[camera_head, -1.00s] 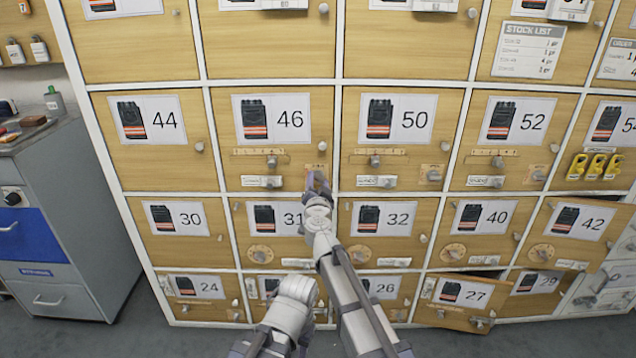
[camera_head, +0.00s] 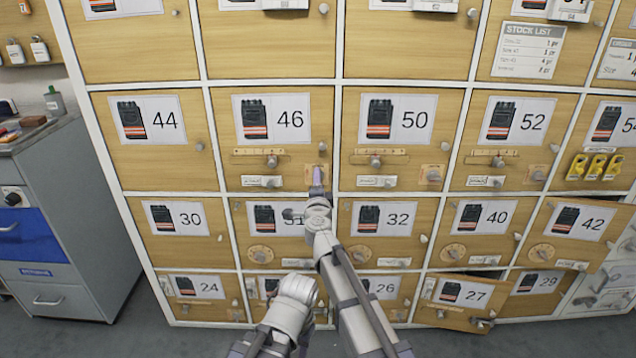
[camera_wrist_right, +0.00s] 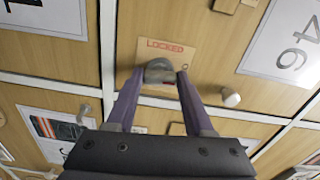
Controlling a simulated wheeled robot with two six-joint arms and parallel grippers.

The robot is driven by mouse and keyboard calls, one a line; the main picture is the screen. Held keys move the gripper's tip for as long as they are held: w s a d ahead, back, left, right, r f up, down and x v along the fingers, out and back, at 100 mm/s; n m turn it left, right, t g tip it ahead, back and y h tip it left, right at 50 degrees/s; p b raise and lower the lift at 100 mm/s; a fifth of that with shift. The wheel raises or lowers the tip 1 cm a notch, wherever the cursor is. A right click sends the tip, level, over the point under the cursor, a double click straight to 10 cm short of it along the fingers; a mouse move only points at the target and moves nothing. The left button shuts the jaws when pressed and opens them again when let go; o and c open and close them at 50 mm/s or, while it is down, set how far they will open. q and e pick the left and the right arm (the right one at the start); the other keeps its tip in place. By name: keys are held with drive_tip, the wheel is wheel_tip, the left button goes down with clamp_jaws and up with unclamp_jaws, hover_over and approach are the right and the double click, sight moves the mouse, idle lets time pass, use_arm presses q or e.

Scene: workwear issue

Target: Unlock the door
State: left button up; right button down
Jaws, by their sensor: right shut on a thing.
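The wooden locker door 46 (camera_head: 225,140) is flush in its frame. A small lock plate (camera_head: 308,181) is at its lower right corner; in the right wrist view the plate (camera_wrist_right: 190,52) reads LOCKED in red. My right gripper (camera_head: 317,180) is at this plate, its fingers reaching to it. In the right wrist view the gripper (camera_wrist_right: 160,78) is shut on a grey lock knob (camera_wrist_right: 159,68) on the plate. The fingers hide part of the knob and plate. My left arm shows low in the head view; its gripper is not seen.
Door 46 also has a sliding bolt (camera_head: 271,161) and a round white knob (camera_wrist_right: 230,97) near the plate. Neighbouring doors 50 (camera_head: 400,119) and 31 (camera_head: 262,240) are close by. Doors 27 (camera_head: 445,312) and 42 (camera_head: 545,226) stand ajar. A grey cabinet (camera_head: 83,200) stands left.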

drive_tip(key=shift+m, duration=0.7)
drive_tip(key=shift+c, duration=1.4)
unclamp_jaws()
